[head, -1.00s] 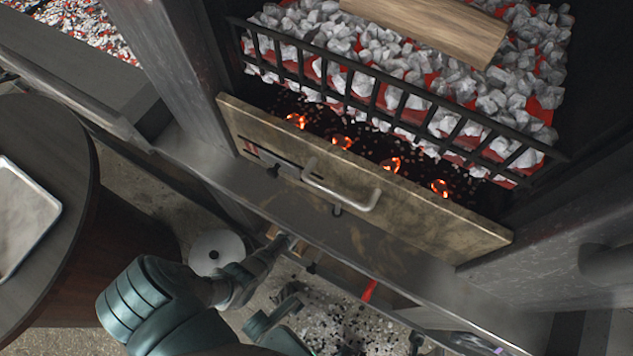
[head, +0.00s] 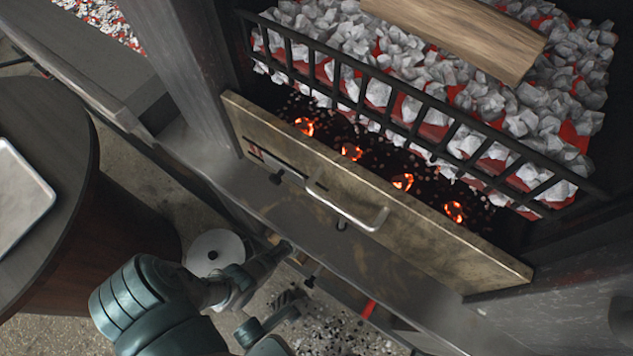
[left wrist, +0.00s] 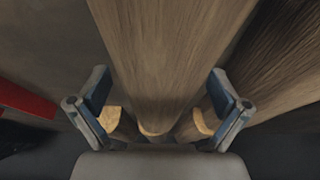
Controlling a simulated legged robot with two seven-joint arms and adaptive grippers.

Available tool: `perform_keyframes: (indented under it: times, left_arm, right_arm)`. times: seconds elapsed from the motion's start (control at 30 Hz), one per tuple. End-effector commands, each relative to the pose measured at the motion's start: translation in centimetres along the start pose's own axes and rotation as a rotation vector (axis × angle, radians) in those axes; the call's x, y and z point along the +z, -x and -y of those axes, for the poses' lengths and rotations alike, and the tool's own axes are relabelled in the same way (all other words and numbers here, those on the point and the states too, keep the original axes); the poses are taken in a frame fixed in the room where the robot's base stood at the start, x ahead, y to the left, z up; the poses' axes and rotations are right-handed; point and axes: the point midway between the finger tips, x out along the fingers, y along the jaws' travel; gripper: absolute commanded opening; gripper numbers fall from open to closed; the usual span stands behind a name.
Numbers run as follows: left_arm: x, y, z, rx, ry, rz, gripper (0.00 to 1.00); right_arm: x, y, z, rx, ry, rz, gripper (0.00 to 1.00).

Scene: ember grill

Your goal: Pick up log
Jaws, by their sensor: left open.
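In the left wrist view a long brown log (left wrist: 160,60) runs up the middle between the fingers of my open left gripper (left wrist: 158,82). The fingers stand apart on either side of it, and I cannot tell whether they touch it. Another log (head: 455,35) lies on the grey coals behind the grate. My right gripper is not clearly seen.
The black grate (head: 380,90) and a metal front panel with a handle (head: 345,210) stand beyond my arm. Glowing embers (head: 403,181) show behind the panel. A round dark table (head: 75,140) with a tray (head: 20,195) is at the left.

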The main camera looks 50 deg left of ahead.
Motion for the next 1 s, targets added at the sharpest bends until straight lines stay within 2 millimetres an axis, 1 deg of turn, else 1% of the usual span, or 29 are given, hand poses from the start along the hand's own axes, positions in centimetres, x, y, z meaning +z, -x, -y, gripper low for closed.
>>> perform_keyframes:
  times: [0.23,0.27,0.3,0.37,0.4,0.47,0.5,0.57,0.6,0.63,0.87,0.97,1.0]
  left_arm:
    - [0.0,0.0,0.0,0.0,0.0,-0.001,1.0]
    - [0.0,0.0,0.0,0.0,0.0,-0.001,0.93]
    - [0.0,0.0,0.0,0.0,0.0,-0.001,0.82]
    - [0.0,0.0,0.0,0.0,0.0,-0.001,0.68]
    - [0.0,0.0,0.0,0.0,0.0,0.0,0.57]
    - [0.0,0.0,0.0,0.0,0.0,0.0,0.42]
    - [0.0,0.0,0.0,0.0,0.0,0.0,0.33]
    - [0.0,0.0,0.0,0.0,0.0,0.0,0.17]
    - [0.0,0.0,0.0,0.0,0.0,0.0,0.07]
    - [-0.2,0.0,0.0,0.0,0.0,-0.004,0.04]
    - [-0.2,0.1,0.0,0.0,0.0,-0.004,0.04]
    - [-0.6,0.6,0.0,0.0,0.0,-0.006,0.04]
    - [-0.8,1.0,0.0,0.001,0.0,-0.008,0.04]
  right_arm:
    - [0.0,0.0,0.0,0.001,0.0,-0.001,0.4]
    - [0.0,0.0,0.0,0.001,0.0,-0.001,0.4]
    - [0.0,0.0,0.0,0.002,-0.001,-0.001,0.4]
    - [0.0,0.0,0.0,0.002,-0.001,-0.001,0.4]
    - [0.0,0.0,0.0,0.002,-0.001,-0.001,0.4]
    - [0.0,0.0,0.0,0.002,-0.001,-0.001,0.4]
    - [0.0,0.0,0.0,0.002,-0.001,0.0,0.4]
    - [0.0,0.0,0.0,0.002,-0.001,0.0,0.4]
    - [0.0,0.0,0.0,0.002,-0.001,0.0,0.4]
    - [0.0,0.0,0.0,0.002,-0.001,0.001,0.4]
    - [-0.1,0.0,0.0,0.002,-0.001,0.0,0.4]
    - [-0.4,-0.5,0.1,0.0,0.0,-0.006,0.4]
    - [-0.7,-0.9,0.1,-0.003,0.001,-0.015,0.4]
